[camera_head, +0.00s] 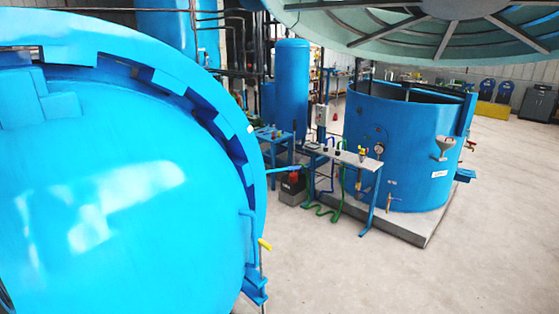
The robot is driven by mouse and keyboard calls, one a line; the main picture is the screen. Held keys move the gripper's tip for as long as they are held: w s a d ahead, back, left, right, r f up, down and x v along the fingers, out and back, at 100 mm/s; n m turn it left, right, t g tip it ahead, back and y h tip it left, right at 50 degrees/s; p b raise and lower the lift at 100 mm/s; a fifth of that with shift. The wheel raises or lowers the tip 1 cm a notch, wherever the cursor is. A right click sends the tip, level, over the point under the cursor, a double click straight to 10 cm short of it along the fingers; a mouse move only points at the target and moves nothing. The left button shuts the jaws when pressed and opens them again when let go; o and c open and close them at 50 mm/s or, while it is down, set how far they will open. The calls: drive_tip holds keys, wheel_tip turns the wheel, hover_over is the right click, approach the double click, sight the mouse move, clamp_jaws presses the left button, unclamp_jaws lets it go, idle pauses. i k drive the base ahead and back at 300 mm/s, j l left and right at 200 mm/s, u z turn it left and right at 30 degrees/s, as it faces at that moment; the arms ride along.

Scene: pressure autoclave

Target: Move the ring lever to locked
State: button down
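A large blue round autoclave door (130,200) fills the left of the head view. A blue locking ring (190,80) with blocky teeth and notches runs around its edge. At the ring's lower right, a small yellow-tipped handle (265,245) sticks out beside a bent blue bar (247,222). A straight blue bar (285,169) shows farther up, at the ring's right edge. I cannot tell for certain which of these is the ring lever, or whether it stands at locked. My gripper is not in view.
A narrow table with gauges and fittings (345,157) stands right of the door, with green hoses below. Behind it is a blue open-topped tank (400,150) on a low plinth (430,234). A raised lid (430,30) hangs above. The floor (350,275) at front right is clear.

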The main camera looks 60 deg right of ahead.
sight(296, 167)
drive_tip(key=i+l+z, duration=0.15)
drive_tip(key=l+z, duration=0.25)
drive_tip(key=i+l+z, duration=0.2)
drive_tip(key=l+z, duration=0.2)
drive_tip(key=i+l+z, duration=0.25)
drive_tip(key=l+z, duration=0.15)
drive_tip(key=i+l+z, duration=0.25)
drive_tip(key=z, duration=0.15)
drive_tip(key=i+l+z, duration=0.15)
drive_tip(key=i+z, duration=0.25)
drive_tip(key=i+l, duration=0.2)
drive_tip(key=i, duration=0.5)
drive_tip(key=i+l+z, duration=0.15)
drive_tip(key=i, duration=0.5)
drive_tip(key=i+l, duration=0.1)
drive_tip(key=i, duration=0.6)
drive_tip(key=i+l+u, duration=0.35)
drive_tip(key=i, duration=0.25)
drive_tip(key=i+l+u, duration=0.35)
drive_tip(key=i, duration=0.25)
